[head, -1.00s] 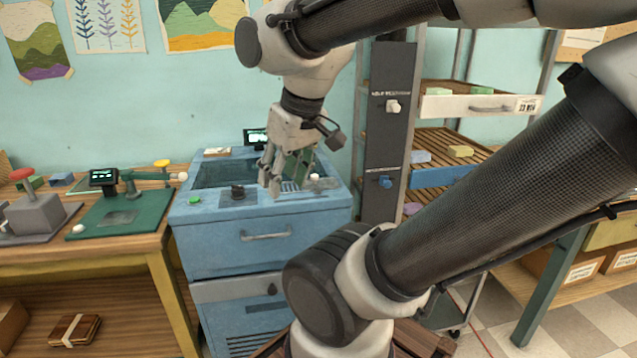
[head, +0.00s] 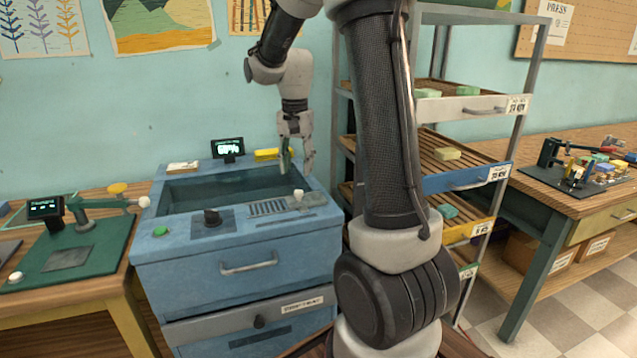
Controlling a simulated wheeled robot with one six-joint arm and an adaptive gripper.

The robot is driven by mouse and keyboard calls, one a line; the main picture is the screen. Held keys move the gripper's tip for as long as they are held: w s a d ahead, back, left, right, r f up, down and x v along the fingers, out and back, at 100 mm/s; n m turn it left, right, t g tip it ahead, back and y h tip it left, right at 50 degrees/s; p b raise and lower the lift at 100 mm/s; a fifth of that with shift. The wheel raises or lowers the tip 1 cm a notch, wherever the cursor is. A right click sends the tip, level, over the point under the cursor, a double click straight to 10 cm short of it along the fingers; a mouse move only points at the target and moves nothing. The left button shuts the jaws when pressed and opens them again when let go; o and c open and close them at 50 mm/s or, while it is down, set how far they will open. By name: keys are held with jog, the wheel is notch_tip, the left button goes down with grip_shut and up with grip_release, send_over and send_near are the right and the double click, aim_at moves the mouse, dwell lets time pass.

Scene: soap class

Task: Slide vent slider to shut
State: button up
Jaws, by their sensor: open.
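The vent is a slotted metal grille (head: 268,208) set in the front right of the blue cabinet's top (head: 236,238). A small pale knob (head: 298,196), which looks like the vent slider, stands at the right end of the slots. Several slots show to its left. My gripper (head: 296,171) points down above the right part of the sunken basin, fingers apart and empty. It appears just above and behind the knob; whether a finger touches the knob cannot be told.
The basin (head: 205,192) lies behind the vent. A drying rack (head: 480,180) is at right.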

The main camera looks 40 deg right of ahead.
aim_at(299, 191)
jog(key=shift+w+d+r+m, duration=0.15)
jog(key=shift+r+m, duration=0.05)
jog(key=shift+m, duration=0.3)
jog(key=shift+f+m, duration=0.15)
jog(key=shift+m, duration=0.35)
notch_tip(299, 191, down, 8)
jog(key=shift+r, duration=0.2)
grip_shut()
